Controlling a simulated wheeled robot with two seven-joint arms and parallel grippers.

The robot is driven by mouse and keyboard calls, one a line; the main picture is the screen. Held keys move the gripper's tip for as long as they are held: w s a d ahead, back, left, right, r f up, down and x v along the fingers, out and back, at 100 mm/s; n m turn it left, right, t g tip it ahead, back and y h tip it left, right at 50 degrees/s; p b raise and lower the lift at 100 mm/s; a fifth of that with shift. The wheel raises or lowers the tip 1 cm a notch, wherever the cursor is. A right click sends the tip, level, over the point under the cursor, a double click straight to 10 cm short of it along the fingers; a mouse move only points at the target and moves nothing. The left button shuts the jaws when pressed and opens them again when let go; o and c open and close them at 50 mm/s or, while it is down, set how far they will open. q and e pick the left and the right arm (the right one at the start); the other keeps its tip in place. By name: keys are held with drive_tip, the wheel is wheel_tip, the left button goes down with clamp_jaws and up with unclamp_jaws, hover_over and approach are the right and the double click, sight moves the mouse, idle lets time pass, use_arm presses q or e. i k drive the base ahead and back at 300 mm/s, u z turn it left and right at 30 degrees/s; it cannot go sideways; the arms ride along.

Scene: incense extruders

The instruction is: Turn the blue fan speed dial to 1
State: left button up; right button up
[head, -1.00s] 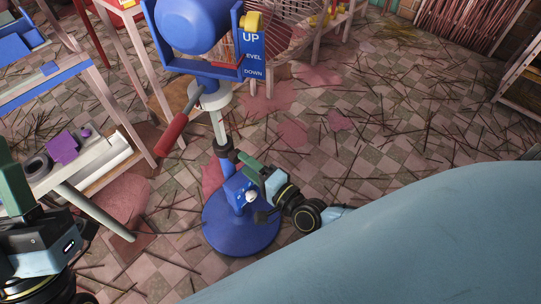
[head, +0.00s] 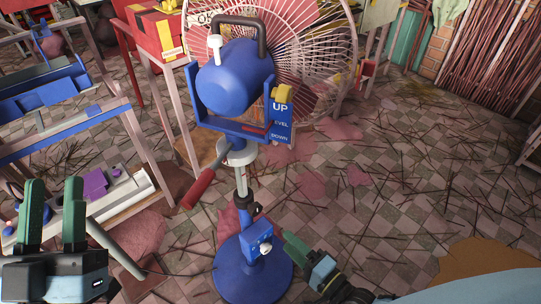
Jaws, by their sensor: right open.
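The blue fan stands in the middle of the head view, with its motor housing (head: 235,80) in front of a round wire cage (head: 318,50). A small blue control box (head: 256,234) sits low on its stand, above the round blue base (head: 240,278). A small pale dial (head: 265,248) is on the box's front; its setting is too small to read. My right gripper (head: 287,241) is just right of the box, fingers pointing at it, open and apparently not holding the dial. My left gripper (head: 55,205) is open and empty at lower left, its two green fingers apart.
A red handle (head: 199,188) sticks out left of the fan's pole. A workbench (head: 140,190) with purple and blue parts stands at left. A red box (head: 157,35) is behind. Sticks litter the tiled floor (head: 400,190), which is otherwise open at right.

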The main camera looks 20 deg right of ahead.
sight(265, 249)
drive_tip(key=k, duration=1)
